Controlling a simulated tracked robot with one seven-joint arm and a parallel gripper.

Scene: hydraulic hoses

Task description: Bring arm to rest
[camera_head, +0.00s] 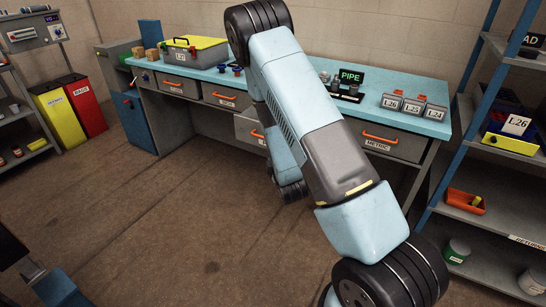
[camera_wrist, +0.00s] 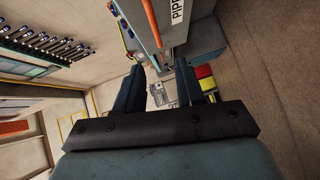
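My arm fills the middle of the head view, folded up and over in front of the workbench (camera_head: 420,120). Its far part hangs down before the bench drawers, and my gripper cannot be made out there. In the wrist view my gripper (camera_wrist: 163,80) shows two dark fingers standing apart, with nothing held between them. A drawer front with an orange handle and a label starting "PIP" (camera_wrist: 165,40) is just beyond the fingers in that view.
A drawer (camera_head: 247,128) partly behind my arm appears pulled out. A yellow-lidded toolbox (camera_head: 195,50) and labelled holders (camera_head: 412,106) stand on the bench. Shelving (camera_head: 490,220) is at right, yellow and red bins (camera_head: 75,107) at left.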

